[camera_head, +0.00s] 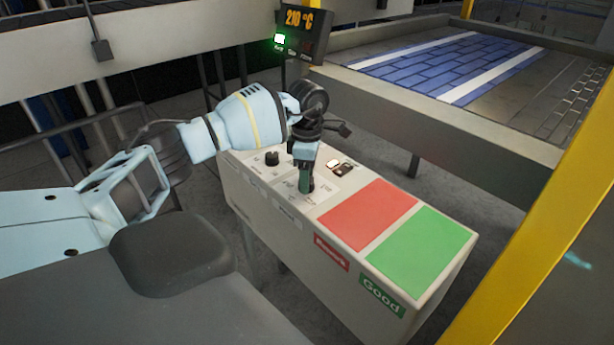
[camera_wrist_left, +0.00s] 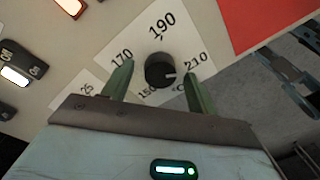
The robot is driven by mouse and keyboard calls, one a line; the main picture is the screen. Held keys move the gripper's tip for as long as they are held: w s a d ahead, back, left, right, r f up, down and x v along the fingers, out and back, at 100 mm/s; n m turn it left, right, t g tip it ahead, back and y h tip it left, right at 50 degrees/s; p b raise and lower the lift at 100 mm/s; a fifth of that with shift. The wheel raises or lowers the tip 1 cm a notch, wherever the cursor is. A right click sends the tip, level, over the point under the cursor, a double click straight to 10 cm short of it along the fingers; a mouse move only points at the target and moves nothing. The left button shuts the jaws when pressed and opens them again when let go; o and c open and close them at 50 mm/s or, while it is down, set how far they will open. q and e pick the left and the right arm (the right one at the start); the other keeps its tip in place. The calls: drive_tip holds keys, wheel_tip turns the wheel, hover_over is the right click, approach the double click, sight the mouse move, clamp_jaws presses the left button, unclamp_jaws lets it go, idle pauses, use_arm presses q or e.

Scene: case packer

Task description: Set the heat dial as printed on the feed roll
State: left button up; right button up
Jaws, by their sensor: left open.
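The heat dial (camera_wrist_left: 160,70) is a black knob on a white scale card marked 150, 170, 190 and 210. Its white pointer mark faces right in the wrist view, toward the 210 side. My left gripper (camera_wrist_left: 158,84) is open, with one green finger on each side of the dial; contact is not clear. In the head view my left gripper (camera_head: 306,188) points down at the console, and the dial is hidden behind it. A display (camera_head: 304,33) reads 210 °C in orange. The feed roll's print is not readable in either view. My right gripper is not in view.
The white console (camera_head: 330,262) carries another black knob (camera_head: 272,158), lit switches (camera_head: 341,168), a red pad (camera_head: 368,215) and a green pad (camera_head: 421,248). A conveyor (camera_head: 490,125) lies behind. A yellow post (camera_head: 545,230) stands at the right.

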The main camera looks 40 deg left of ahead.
use_arm(q)
drive_tip(key=r, duration=0.7)
drive_tip(key=shift+w+a, duration=0.1)
drive_tip(key=shift+w, duration=0.1)
idle(0.4)
